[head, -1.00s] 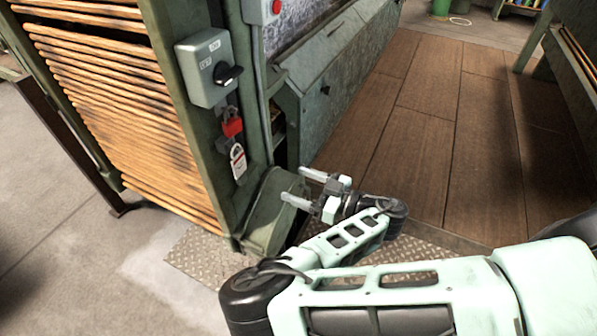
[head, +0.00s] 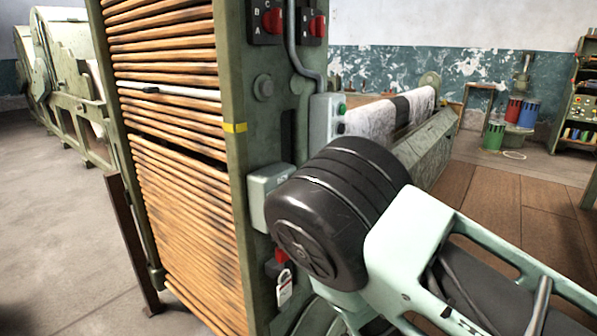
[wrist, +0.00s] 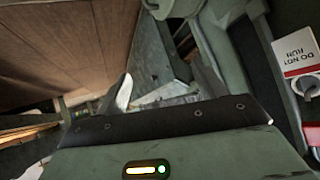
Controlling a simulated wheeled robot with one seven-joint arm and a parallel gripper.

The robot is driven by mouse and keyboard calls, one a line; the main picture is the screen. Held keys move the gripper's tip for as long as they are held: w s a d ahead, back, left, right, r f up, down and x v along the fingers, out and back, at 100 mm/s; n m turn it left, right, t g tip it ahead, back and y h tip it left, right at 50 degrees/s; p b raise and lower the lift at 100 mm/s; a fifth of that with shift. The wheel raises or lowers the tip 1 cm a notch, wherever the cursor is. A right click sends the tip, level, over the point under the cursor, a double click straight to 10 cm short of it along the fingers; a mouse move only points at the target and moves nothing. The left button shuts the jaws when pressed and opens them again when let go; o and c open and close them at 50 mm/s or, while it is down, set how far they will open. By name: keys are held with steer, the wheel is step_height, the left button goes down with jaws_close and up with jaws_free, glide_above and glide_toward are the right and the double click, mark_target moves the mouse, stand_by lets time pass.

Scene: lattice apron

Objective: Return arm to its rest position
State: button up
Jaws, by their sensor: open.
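My gripper (wrist: 166,84) shows in the wrist view with its two fingers apart and nothing seen between them. In the head view it is hidden; my arm's large dark joint and pale green link fill the lower right. The arm is folded up close in front of the machine's green post (head: 228,120).
A grey switch box (head: 262,200) is on the post, partly behind my arm joint. A red lock (head: 280,256) and a white tag (head: 285,290) hang below it. Wooden slats (head: 180,190) fill the machine's side. Wooden floor (head: 530,215) is open at right, concrete floor (head: 60,220) at left.

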steer(key=s+a+r+n+g+y, duration=0.25)
steer(key=s+a+r+g, duration=0.5)
steer(key=s+r, duration=0.4)
steer(key=s+d+r+n+g+h, duration=0.1)
steer(key=s+d+r+n, duration=0.1)
steer(key=s+r+n, duration=0.35)
steer(key=s+d+r+n+g+h, duration=0.1)
steer(key=s+d+r+n+g, duration=0.15)
steer(key=s+r, duration=0.45)
step_height(320, 180, up, 20)
steer(key=p, duration=1.8)
steer(key=shift+w+d+r+t+p, duration=0.15)
steer(key=shift+d+t+p, duration=0.25)
